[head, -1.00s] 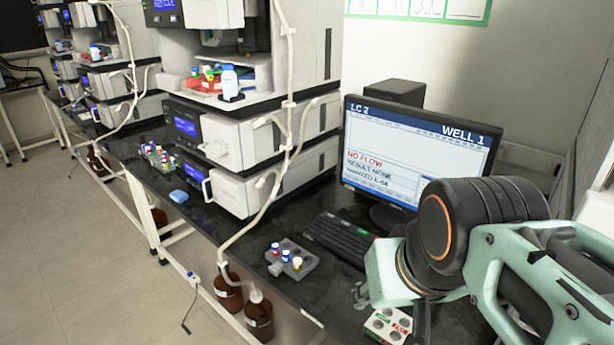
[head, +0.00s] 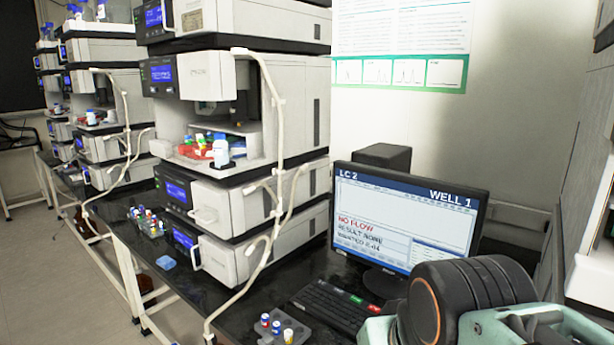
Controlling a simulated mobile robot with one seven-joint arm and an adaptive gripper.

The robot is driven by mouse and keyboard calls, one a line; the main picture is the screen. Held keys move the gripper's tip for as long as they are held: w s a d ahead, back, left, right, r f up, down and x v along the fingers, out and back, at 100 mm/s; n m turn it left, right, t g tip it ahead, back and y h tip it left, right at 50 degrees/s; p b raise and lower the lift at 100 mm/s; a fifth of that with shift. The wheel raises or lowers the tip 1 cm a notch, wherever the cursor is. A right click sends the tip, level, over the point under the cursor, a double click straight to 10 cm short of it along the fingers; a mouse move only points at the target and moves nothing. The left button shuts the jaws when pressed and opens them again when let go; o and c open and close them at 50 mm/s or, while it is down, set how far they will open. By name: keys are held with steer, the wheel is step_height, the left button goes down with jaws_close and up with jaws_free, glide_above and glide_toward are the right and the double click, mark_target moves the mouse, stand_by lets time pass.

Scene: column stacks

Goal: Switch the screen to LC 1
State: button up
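The screen (head: 400,220) stands on the dark bench at the right. It reads "LC 2" at top left and "WELL 1" at top right, with "NO FLOW" in red and "RESULT NONE" below. A dark keyboard (head: 328,306) lies in front of it, with a green key and a red key near its far right end. My arm fills the lower right corner and covers the space in front of the screen's right side. My gripper is out of the picture.
Stacked white instrument columns (head: 240,200) stand left of the screen, with pale tubes hanging in front. A grey vial rack (head: 270,340) sits left of the keyboard. Another vial rack (head: 148,224) and a blue item (head: 166,262) lie further left. The floor at left is clear.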

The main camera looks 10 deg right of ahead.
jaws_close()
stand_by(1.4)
